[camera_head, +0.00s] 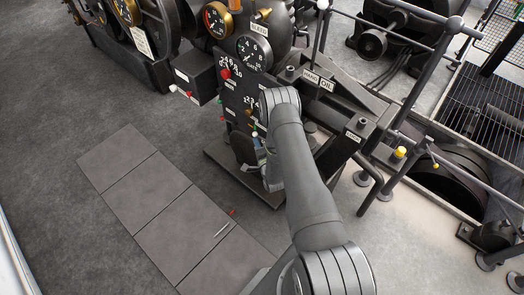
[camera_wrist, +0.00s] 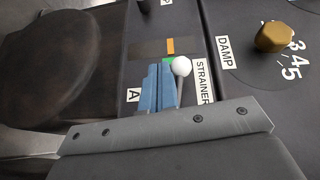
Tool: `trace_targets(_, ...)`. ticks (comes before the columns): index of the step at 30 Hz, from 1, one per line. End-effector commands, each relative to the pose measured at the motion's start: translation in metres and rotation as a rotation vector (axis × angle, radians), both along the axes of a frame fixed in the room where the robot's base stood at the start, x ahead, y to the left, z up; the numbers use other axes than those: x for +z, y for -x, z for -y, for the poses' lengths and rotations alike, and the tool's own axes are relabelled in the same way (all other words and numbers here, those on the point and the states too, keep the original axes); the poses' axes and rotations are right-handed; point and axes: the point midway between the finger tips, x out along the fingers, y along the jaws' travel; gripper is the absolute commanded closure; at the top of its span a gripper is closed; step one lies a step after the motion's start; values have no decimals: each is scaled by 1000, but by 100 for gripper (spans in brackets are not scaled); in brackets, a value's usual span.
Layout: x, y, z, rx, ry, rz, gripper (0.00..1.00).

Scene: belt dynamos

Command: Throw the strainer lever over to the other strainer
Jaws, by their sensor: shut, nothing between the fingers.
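The strainer lever (camera_wrist: 181,67) has a white ball knob on a thin dark stem and stands on a dark panel in the wrist view. The STRAINER label (camera_wrist: 203,82) is just right of it, and a label A (camera_wrist: 133,95) is to its left. My gripper (camera_wrist: 158,84) shows as blue fingers, shut and empty, just left of the stem. I cannot tell whether they touch it. Part of the lever's stem and its base are hidden by my gripper. In the head view my arm covers much of the panel front.
A brass knob (camera_wrist: 272,37) with numbers and a DAMP label (camera_wrist: 226,60) sit right of the lever. A dark round part (camera_wrist: 70,60) fills the left. In the head view, gauges (camera_head: 254,52) top the panel, rails (camera_head: 430,70) stand right, and open floor lies left.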

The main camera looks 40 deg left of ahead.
Motion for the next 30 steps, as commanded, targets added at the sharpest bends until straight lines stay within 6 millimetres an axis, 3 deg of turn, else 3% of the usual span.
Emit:
trace_targets(9, -41, 9, 10, 1, 4, -2, 100)
trace_targets(15, -41, 32, 54, -2, 4, -3, 100)
trace_targets(21, -43, 50, 84, 0, 3, -2, 100)
trace_targets(30, -42, 57, 96, 0, 0, 0, 100)
